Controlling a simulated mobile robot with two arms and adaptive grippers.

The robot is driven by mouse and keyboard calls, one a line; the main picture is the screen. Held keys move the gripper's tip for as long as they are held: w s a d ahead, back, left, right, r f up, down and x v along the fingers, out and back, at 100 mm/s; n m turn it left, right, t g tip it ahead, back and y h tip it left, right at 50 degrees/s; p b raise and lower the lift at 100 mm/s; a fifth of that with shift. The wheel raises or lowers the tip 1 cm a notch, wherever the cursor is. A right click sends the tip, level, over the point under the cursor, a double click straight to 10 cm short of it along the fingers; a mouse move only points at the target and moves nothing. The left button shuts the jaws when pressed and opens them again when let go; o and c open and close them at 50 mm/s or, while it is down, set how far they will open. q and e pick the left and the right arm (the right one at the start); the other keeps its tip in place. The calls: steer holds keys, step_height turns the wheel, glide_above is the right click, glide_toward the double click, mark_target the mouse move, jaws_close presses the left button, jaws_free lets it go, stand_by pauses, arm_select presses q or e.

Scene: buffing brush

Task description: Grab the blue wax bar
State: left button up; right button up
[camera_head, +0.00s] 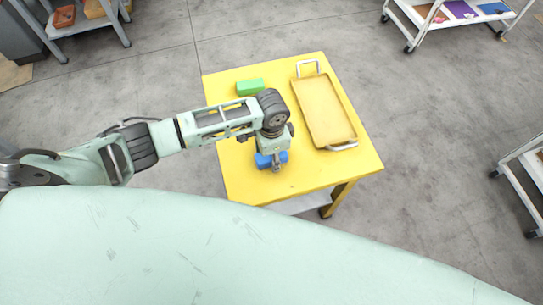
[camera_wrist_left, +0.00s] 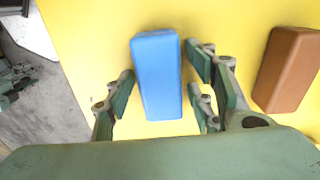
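The blue wax bar (camera_head: 264,161) lies on the yellow table, partly hidden under my left gripper (camera_head: 276,162). In the left wrist view the blue bar (camera_wrist_left: 158,76) shows almost whole, with its long side running away from the palm. My left gripper (camera_wrist_left: 163,85) is open, with one finger to the left of the bar and two to the right. Narrow gaps show between the fingers and the bar's sides; contact is not visible. My right gripper is in neither view.
A brown bar (camera_wrist_left: 287,69) lies close to the right fingers. A green bar (camera_head: 250,87) and a yellow tray with metal handles (camera_head: 325,110) lie on the yellow table (camera_head: 225,175). White carts (camera_head: 445,22) stand apart on the grey floor.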

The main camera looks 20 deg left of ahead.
arm_select(q)
steer(key=c, duration=1.1)
steer(key=shift+r, duration=0.1)
